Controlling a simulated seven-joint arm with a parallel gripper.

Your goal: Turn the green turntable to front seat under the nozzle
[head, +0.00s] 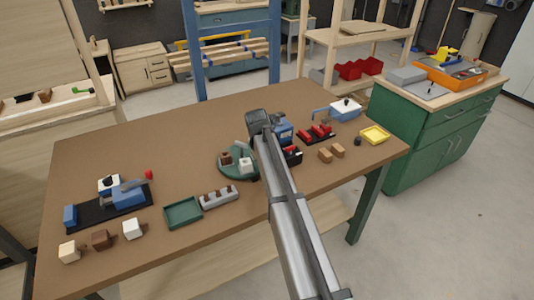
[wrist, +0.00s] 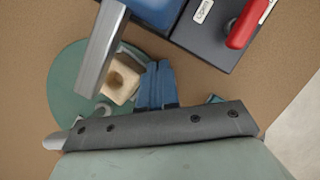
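The green turntable (head: 238,176) lies on the table left of my gripper; its disc also fills the left of the wrist view (wrist: 72,75). It carries a brown seat form (head: 226,159) and a white one (head: 245,166). In the wrist view a pale wooden form with a round hole (wrist: 121,78) sits on the disc. A grey metal bar (wrist: 101,48), possibly the nozzle, reaches over the disc from a blue body. My gripper (wrist: 157,64) has its blue fingers together beside the wooden form; I see nothing between them. Contact with the disc cannot be told.
A black station base with a red handle (wrist: 247,22) stands close by. A green tray (head: 183,211) and a grey rack with brown pieces (head: 219,197) lie left of the turntable. Brown blocks (head: 331,152) and a yellow tray (head: 375,135) lie right. The table's back left is clear.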

